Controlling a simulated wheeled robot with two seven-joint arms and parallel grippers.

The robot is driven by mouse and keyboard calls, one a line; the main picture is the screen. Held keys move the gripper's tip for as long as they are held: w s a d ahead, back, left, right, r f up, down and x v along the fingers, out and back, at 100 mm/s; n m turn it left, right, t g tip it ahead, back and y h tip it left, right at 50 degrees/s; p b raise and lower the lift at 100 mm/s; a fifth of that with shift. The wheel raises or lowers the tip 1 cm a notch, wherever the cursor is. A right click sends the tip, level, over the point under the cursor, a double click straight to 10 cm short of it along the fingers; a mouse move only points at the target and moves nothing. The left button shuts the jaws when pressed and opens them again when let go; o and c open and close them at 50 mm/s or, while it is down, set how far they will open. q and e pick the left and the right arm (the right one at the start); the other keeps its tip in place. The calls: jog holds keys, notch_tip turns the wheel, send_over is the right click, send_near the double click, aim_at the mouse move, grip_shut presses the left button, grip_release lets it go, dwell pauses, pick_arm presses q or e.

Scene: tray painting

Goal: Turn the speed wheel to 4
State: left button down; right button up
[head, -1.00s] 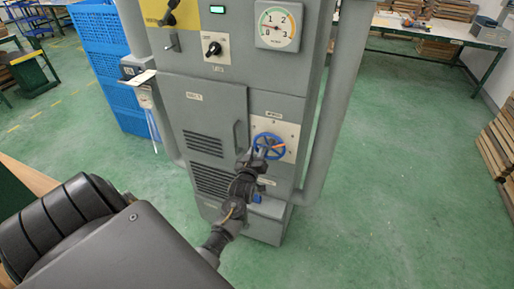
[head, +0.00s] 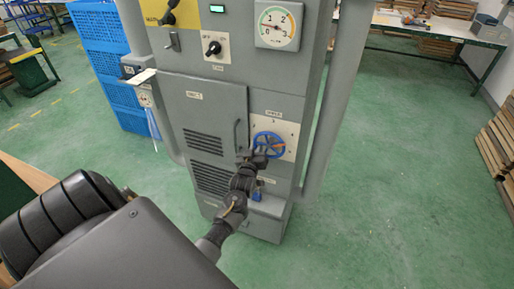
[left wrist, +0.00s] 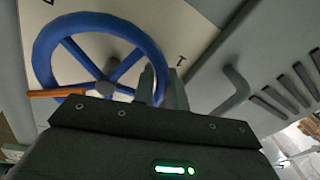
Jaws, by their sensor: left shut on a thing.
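The speed wheel (head: 268,137) is a blue spoked handwheel on a pale plate (head: 291,129) low on the grey cabinet. Its orange pointer (head: 279,150) points right in the head view, near the right-hand mark, whose digit I cannot read surely. My left gripper (head: 258,158) is at the wheel's lower left. In the left wrist view the wheel (left wrist: 42,57) and its orange pointer (left wrist: 57,92) show at the left. There the gripper (left wrist: 160,85) is shut on the rim at the wheel's right side; the fingertips are partly hidden. My right gripper is out of view.
The grey cabinet (head: 203,108) has a door with a handle (head: 238,135) just left of the wheel. A dial gauge (head: 278,24) and an off switch (head: 214,48) are above. Blue crates (head: 98,35) stand at the left. The green floor (head: 390,180) at the right is clear.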

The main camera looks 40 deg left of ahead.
pick_arm(q)
jog(key=c, duration=1.5)
grip_release()
jog(key=shift+c, duration=0.2)
jog(key=b+v, duration=0.2)
jog(key=v, duration=0.9)
jog(key=shift+b, duration=0.3)
jog(key=shift+a, duration=0.1)
